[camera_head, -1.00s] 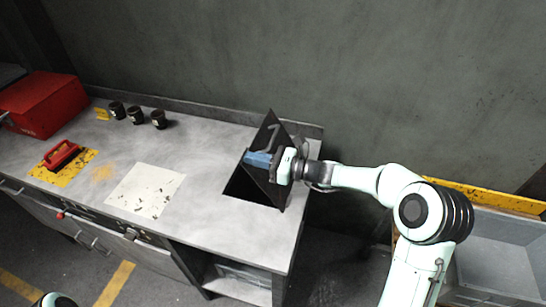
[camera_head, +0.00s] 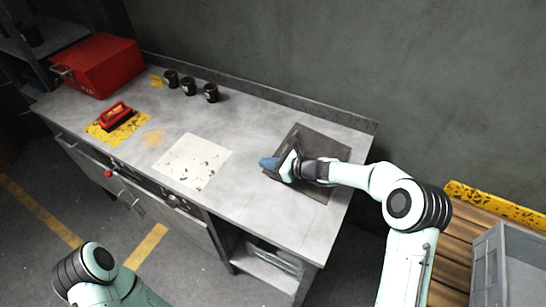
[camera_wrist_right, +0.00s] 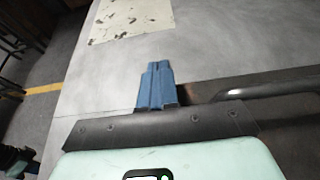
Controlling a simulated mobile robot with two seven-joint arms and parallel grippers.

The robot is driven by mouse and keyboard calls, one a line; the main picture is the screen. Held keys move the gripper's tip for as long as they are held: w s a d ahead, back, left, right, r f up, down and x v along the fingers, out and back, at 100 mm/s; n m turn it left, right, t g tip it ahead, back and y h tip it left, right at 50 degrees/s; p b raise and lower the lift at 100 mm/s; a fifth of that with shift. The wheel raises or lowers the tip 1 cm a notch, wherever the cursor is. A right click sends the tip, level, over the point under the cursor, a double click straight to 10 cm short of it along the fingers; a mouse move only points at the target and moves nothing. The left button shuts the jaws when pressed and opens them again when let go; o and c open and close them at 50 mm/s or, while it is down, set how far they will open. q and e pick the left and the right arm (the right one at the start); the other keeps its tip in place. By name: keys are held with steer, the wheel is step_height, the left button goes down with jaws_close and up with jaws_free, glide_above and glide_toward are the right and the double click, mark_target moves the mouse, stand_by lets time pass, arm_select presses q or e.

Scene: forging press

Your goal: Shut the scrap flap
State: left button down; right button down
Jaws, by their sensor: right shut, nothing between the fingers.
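The scrap flap (camera_head: 325,146) is a dark square plate at the right end of the grey bench top. It lies down flat, or nearly so, over its opening, and no dark gap shows around it. My right gripper (camera_head: 268,163) is over the flap's left part, its blue fingers shut with nothing between them. In the right wrist view the blue fingers (camera_wrist_right: 155,85) are together, with the flap's dark edge and a bar-like handle (camera_wrist_right: 275,89) to their right. Whether the gripper touches the flap is not clear. My left arm shows at the lower left, but its gripper is out of view.
The bench top (camera_head: 250,200) carries a white sheet (camera_head: 192,161), a red-handled tool (camera_head: 115,114) on a yellow mat, several dark cups (camera_head: 188,86) and a red box (camera_head: 95,65). A grey bin (camera_head: 505,262) stands at the right on wood.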

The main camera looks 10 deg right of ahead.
arm_select(q)
steer(key=shift+s+f, duration=0.2)
steer(key=shift+f, duration=0.1)
arm_select(e)
steer(key=shift+w+a+f, duration=0.1)
steer(key=shift+a+f, duration=0.05)
steer(key=shift+f, duration=0.7)
steer(key=shift+w+a+f, duration=0.1)
steer(key=shift+f, duration=0.7)
